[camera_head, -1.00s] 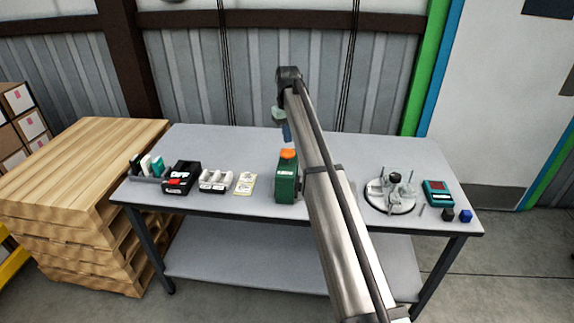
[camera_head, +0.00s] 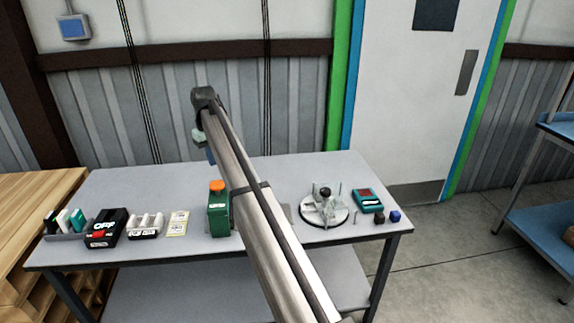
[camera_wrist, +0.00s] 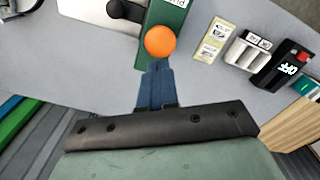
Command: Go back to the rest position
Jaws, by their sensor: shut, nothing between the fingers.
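My gripper shows in the wrist view (camera_wrist: 155,72) as blue fingers shut together with nothing between them. In that view the fingertips lie close to the orange knob (camera_wrist: 159,42) on the green box (camera_wrist: 168,18); I cannot tell the gap in depth. In the head view my arm reaches out over the grey table (camera_head: 270,185), and my gripper (camera_head: 211,156) is partly hidden behind the arm near its far end. The green box with its orange top (camera_head: 217,212) stands upright on the table, left of my arm.
Left on the table are a black OFF box (camera_head: 105,228), white bins (camera_head: 146,226), a label card (camera_head: 177,223) and a file rack (camera_head: 64,224). Right are a round tray (camera_head: 312,215), a teal device (camera_head: 368,200) and two small cubes (camera_head: 395,216). Wooden pallets (camera_head: 30,200) stand left.

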